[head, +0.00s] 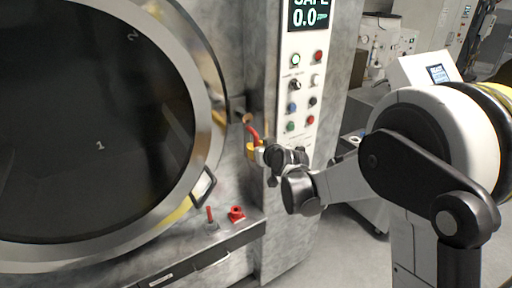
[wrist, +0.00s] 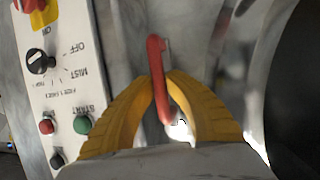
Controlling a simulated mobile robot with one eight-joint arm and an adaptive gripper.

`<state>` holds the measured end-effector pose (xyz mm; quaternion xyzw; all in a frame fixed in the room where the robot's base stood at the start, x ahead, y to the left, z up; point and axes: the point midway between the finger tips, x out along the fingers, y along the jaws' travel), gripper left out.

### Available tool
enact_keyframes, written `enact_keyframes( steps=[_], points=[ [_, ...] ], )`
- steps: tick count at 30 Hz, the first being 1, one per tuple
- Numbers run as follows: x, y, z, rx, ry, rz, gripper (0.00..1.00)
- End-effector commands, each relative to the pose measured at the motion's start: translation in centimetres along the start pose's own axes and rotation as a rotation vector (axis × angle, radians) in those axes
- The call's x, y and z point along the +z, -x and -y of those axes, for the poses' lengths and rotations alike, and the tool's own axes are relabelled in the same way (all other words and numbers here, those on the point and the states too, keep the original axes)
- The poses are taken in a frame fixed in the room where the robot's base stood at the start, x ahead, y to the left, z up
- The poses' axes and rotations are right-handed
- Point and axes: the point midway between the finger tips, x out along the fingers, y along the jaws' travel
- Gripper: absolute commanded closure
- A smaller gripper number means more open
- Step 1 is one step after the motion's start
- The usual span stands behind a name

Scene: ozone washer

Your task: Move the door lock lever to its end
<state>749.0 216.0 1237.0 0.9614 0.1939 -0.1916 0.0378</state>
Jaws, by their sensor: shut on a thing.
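The door lock lever (head: 252,131) is a red handle beside the round door's right rim in the head view. In the wrist view the red lever (wrist: 157,70) runs lengthwise between the two yellow fingers. My gripper (head: 256,149) is at the lever's lower part in the head view. In the wrist view my gripper (wrist: 165,92) is shut on the lever, with a finger on each side. The fingers partly hide the lever's lower part in the head view.
The large round door (head: 100,125) fills the left. The control panel (head: 302,100) with several buttons and a knob is close to the right of the lever. A ledge (head: 205,245) below carries a red fitting (head: 236,213) and a red peg (head: 210,213).

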Motion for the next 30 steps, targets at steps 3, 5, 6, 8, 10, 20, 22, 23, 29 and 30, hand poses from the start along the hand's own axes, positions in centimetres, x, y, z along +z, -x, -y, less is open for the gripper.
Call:
enact_keyframes(
  steps=[3,5,6,8,10,20,22,23,29,30],
  points=[
    [0.0,0.0,0.2,-0.007,-0.018,0.004,1.0],
    [0.0,0.0,0.3,-0.012,-0.03,0.006,1.0],
    [0.0,0.1,0.4,-0.016,-0.038,0.008,1.0],
    [0.0,0.1,0.5,-0.023,-0.055,0.012,1.0],
    [0.1,0.1,0.8,-0.034,-0.08,0.018,1.0],
    [-0.2,0.7,2.9,-0.134,-0.318,0.069,1.0],
    [-0.3,0.8,3.4,-0.159,-0.379,0.083,1.0],
    [-0.4,0.9,3.6,-0.17,-0.405,0.088,1.0],
    [-1.1,1.5,4.9,-0.241,-0.578,0.125,1.0],
    [-1.3,1.6,5.1,-0.256,-0.613,0.133,1.0]
  ],
)
